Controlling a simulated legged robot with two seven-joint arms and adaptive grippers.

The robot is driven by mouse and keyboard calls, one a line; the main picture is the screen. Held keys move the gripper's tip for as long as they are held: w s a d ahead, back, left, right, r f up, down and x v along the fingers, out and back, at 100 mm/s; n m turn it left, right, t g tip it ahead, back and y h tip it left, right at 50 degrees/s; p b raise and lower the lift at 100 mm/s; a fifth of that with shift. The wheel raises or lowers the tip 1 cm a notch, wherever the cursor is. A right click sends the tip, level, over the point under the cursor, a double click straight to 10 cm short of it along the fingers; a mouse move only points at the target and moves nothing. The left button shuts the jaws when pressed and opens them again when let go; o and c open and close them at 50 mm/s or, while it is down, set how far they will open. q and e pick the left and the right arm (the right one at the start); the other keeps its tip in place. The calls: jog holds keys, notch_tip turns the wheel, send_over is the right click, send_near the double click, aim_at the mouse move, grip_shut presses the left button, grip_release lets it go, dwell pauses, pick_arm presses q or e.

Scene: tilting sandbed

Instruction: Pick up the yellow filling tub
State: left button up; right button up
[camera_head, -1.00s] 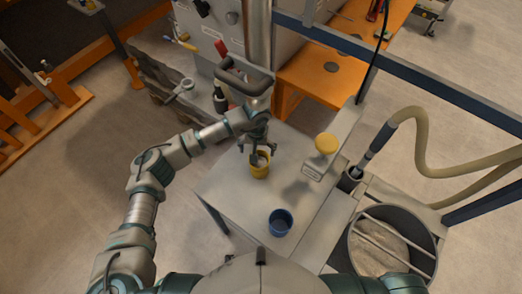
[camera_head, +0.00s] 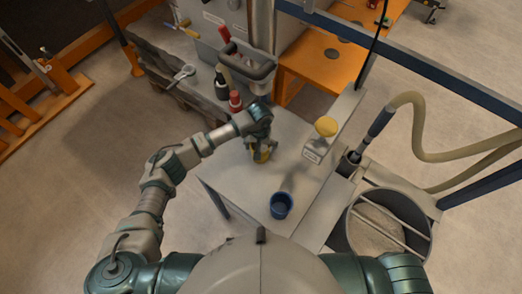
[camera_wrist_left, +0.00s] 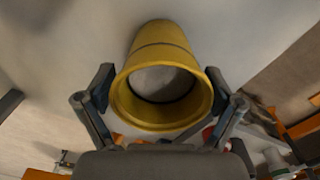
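The yellow filling tub (camera_head: 262,156) stands on the grey table, mostly hidden under my left gripper in the head view. In the left wrist view the yellow tub (camera_wrist_left: 163,45) shows its round opening and a pale inside. My left gripper (camera_wrist_left: 160,72) has one finger on each side of the tub, close to its wall. A narrow gap seems to show beside the fingers, and no firm grip is visible. In the head view my left gripper (camera_head: 260,148) is low over the tub. My right gripper is not in view.
A blue tub (camera_head: 281,205) stands nearer on the table (camera_head: 235,185). A yellow round knob (camera_head: 326,126) rises at the right, beside a hose (camera_head: 420,135) and a round bin (camera_head: 388,228). Red and dark bottles (camera_head: 235,101) stand behind my gripper.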

pick_arm(q)
jog(key=shift+a, duration=0.2)
jog(key=c, duration=1.2)
jog(key=shift+c, duration=0.7)
jog(key=shift+d, duration=0.15)
jog(key=shift+d+r, duration=0.1)
